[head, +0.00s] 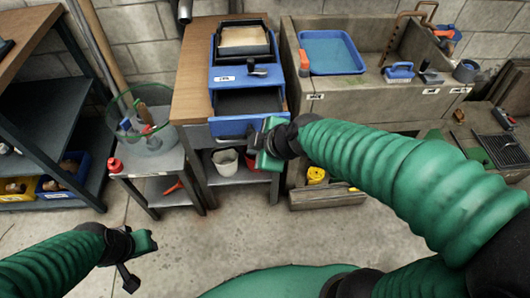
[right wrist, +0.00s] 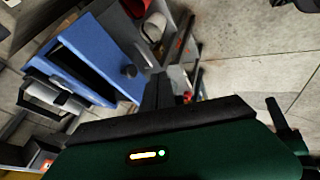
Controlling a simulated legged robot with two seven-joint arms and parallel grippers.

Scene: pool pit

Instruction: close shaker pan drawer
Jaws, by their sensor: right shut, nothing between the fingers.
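The blue shaker (head: 238,76) stands on the wooden-topped bench, with a sand-coloured pan on top. Its pan drawer (head: 228,128) is pulled out toward me, and its dark inside shows. My right gripper (head: 262,142) is shut and empty at the right part of the drawer front; I cannot tell whether it touches. In the right wrist view the blue drawer front (right wrist: 108,58) with a round dark knob lies just left of the shut fingers (right wrist: 158,92). My left gripper (head: 138,262) is low at the left, away from the shaker; its jaw opening is unclear.
A side table (head: 150,163) with a clear bowl (head: 145,128) stands left of the bench. A stone sink (head: 385,98) with a blue tray (head: 331,52) is at right. White and red buckets sit on the shelf below the drawer. The floor in front is mostly clear.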

